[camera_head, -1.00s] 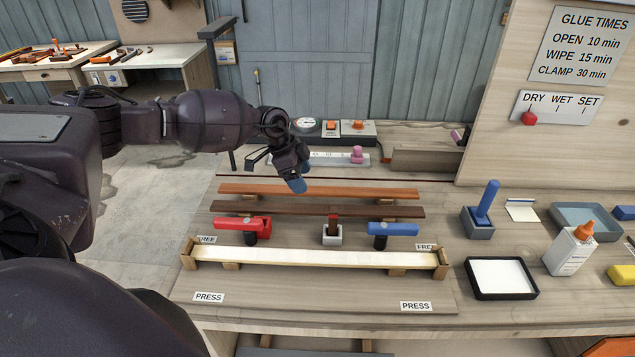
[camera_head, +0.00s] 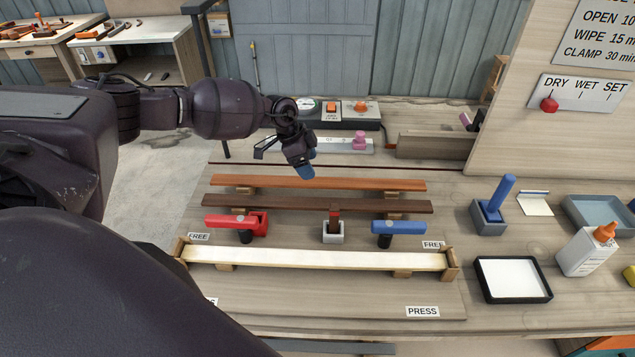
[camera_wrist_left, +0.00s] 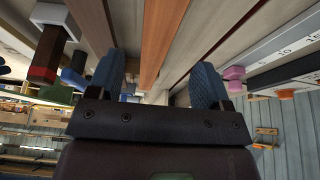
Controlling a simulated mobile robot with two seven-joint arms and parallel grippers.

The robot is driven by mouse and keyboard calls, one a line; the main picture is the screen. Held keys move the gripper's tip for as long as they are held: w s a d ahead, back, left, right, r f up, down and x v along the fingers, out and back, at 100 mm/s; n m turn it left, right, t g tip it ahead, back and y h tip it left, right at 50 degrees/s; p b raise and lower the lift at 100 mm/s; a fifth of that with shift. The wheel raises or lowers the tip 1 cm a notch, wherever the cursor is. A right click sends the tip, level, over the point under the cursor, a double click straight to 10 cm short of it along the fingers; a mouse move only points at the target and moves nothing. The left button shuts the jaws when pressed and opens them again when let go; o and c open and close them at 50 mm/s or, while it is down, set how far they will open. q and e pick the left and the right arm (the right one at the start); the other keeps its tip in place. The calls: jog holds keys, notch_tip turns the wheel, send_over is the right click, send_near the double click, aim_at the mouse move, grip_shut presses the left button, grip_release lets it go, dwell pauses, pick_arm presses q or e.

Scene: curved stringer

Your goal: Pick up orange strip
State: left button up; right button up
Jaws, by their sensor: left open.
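The orange strip (camera_head: 350,184) is a long thin orange-brown bar lying left to right across small wooden blocks, behind a darker brown strip (camera_head: 300,203). My left gripper (camera_head: 303,172) hangs just above and behind the middle of the orange strip, fingers pointing down. In the left wrist view its two blue fingers (camera_wrist_left: 157,85) are spread apart, and the orange strip (camera_wrist_left: 158,40) runs through the gap between them in the picture. The fingers hold nothing. I cannot tell the exact height of the fingertips above the strip. My right gripper does not show.
A pale strip (camera_head: 310,258) lies in front between wooden end blocks. A red clamp (camera_head: 235,223) and blue clamp (camera_head: 398,228) stand behind it. A ruler with a pink slider (camera_head: 359,141) is behind the gripper. A black tray (camera_head: 482,290) and glue bottle (camera_head: 588,254) stand right.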

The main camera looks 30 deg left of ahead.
aim_at(317, 181)
pick_arm(q)
jog(key=shift+d+f, duration=0.2)
jog(key=shift+f, duration=0.35)
jog(key=shift+x, duration=2.15)
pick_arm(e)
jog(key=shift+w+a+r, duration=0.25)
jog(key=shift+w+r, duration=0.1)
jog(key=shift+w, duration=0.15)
pick_arm(q)
jog(key=shift+s+a+f, duration=0.1)
jog(key=shift+a, duration=0.05)
jog(key=c, duration=1.1)
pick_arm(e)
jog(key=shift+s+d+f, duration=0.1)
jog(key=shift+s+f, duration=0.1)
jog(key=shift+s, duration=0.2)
